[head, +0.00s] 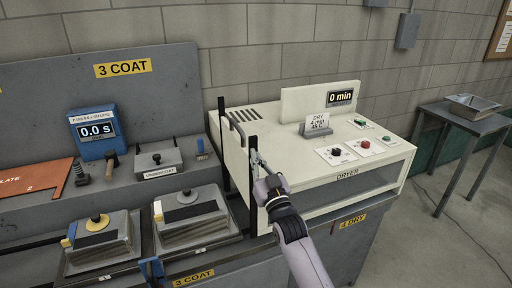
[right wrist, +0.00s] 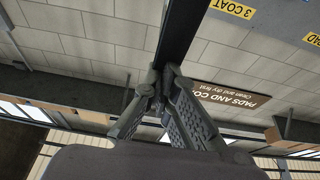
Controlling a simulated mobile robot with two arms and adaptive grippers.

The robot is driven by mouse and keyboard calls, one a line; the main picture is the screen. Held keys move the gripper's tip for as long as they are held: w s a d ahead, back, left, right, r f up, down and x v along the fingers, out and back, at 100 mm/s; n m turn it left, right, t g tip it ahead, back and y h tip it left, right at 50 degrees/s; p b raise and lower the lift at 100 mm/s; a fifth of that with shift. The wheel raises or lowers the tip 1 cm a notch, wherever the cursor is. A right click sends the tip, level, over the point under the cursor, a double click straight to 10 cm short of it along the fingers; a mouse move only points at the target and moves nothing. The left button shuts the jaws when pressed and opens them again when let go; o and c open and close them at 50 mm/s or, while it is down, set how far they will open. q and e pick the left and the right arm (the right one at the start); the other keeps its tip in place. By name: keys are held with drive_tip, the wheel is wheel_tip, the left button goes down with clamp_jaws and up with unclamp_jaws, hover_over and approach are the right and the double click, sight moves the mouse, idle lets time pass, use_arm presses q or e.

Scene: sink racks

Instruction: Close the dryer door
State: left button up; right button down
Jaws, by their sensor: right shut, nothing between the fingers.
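The cream dryer (head: 345,190) stands right of centre in the head view, with a glass front window and a control top. At its left end are two dark upright strips with a grey bar handle (head: 237,128) between them; I cannot tell how far the door there is open. My right gripper (head: 257,157) is shut and empty, its tips at the nearer dark strip (head: 253,185). In the right wrist view the closed fingers (right wrist: 157,75) are at a dark bar (right wrist: 180,32); contact is unclear. My left gripper is out of view.
A small side table (head: 468,122) with a metal tray stands right.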

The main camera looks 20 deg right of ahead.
wheel_tip(320, 180, down, 12)
drive_tip(key=b, duration=0.7)
drive_tip(key=shift+f, duration=0.25)
